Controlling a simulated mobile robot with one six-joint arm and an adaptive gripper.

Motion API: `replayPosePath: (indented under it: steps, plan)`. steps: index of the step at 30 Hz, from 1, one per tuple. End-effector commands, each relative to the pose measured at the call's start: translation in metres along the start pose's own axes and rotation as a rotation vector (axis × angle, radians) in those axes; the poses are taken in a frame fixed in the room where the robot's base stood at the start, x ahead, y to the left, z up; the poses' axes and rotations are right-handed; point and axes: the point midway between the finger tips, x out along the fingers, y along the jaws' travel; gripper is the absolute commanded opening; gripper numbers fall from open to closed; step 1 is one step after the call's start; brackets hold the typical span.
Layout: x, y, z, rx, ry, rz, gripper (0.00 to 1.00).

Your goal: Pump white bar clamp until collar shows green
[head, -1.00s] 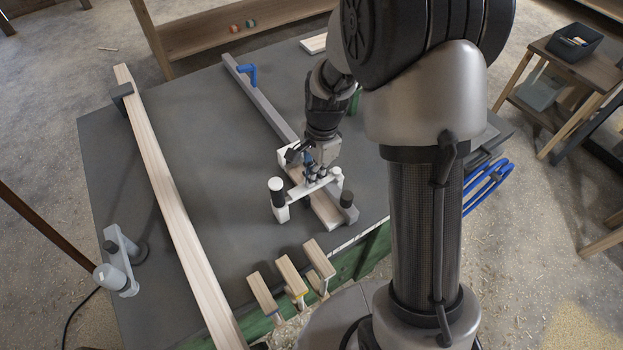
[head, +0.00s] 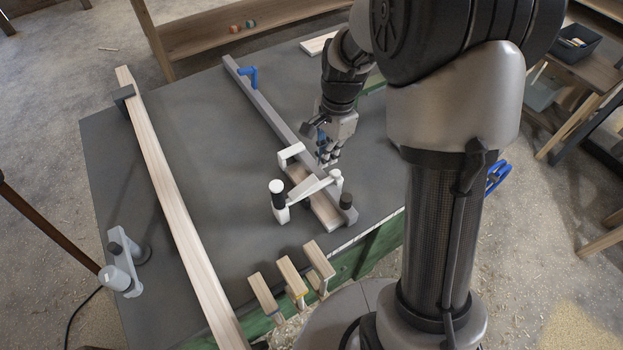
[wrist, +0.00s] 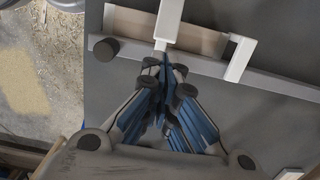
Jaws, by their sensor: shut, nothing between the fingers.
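The white bar clamp (head: 308,191) lies across the near end of the grey rail (head: 262,103) and a short pale wood piece (head: 326,214). It has a black-topped upright post at its left end. White parts of it also show in the wrist view (wrist: 240,60). No green shows on the clamp, and I cannot make out its collar. My gripper (head: 328,160) is shut and empty, pointing down just behind the clamp's right end. In the wrist view, its fingertips (wrist: 165,68) overlap the end of a white clamp part; whether they touch is unclear.
A long wood beam (head: 170,200) runs along the left of the dark bench (head: 225,180). A blue-handled clamp (head: 250,76) sits at the rail's far end. Several small wood-topped clamps (head: 290,275) line the front edge. A grey clamp (head: 123,262) is at left. Bench between beam and rail is clear.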

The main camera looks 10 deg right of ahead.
Motion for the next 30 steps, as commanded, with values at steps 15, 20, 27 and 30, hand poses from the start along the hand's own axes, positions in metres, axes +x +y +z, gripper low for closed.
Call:
replayPosePath:
  steps: [15,20,27,30]
  plan:
    - [-0.068,0.000,0.000,0.001,0.000,-0.001,0.00]
    - [-0.068,0.000,0.000,0.001,0.000,-0.001,0.00]
    - [-0.068,0.000,0.000,0.001,0.000,-0.001,0.00]
    - [-0.068,0.000,0.000,0.001,0.000,-0.001,0.00]
